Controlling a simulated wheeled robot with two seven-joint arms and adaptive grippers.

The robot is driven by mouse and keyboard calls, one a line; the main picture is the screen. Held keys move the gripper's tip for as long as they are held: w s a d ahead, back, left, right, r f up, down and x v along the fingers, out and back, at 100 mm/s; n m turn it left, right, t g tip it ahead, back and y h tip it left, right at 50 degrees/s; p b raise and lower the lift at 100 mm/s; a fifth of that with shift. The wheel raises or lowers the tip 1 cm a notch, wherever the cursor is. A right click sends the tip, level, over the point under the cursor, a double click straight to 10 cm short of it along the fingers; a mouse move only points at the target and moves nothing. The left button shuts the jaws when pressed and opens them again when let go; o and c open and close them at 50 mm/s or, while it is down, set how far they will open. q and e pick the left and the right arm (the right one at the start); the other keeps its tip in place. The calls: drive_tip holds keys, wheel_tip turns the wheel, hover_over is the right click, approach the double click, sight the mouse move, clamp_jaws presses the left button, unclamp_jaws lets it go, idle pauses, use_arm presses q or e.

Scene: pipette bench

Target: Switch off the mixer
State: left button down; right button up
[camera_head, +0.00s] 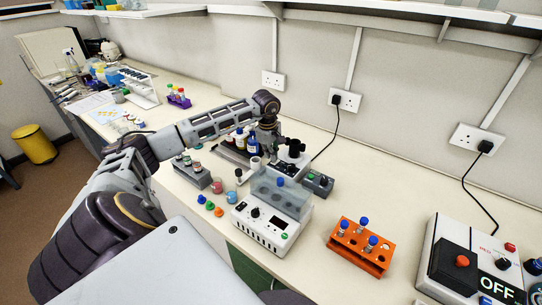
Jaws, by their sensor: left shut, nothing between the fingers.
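My left arm reaches in from the left, and its gripper (269,152) points down over the back of the bench, shut and empty. Close to its right is a small grey device with a black and white round top (292,152), which looks like the mixer. My right gripper is not in view.
A white unit with a clear lid (264,232) stands in front. An orange rack (361,248) holds blue-capped tubes. At the right is a box with a display reading OFF (497,289). The bench at back right is clear.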

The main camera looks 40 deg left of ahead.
use_arm(q)
wheel_tip(320, 180, up, 11)
drive_tip(key=s, duration=0.1)
drive_tip(key=shift+s+r, duration=0.15)
drive_tip(key=shift+s, duration=0.05)
drive_tip(key=shift+d, duration=0.1)
idle(0.9)
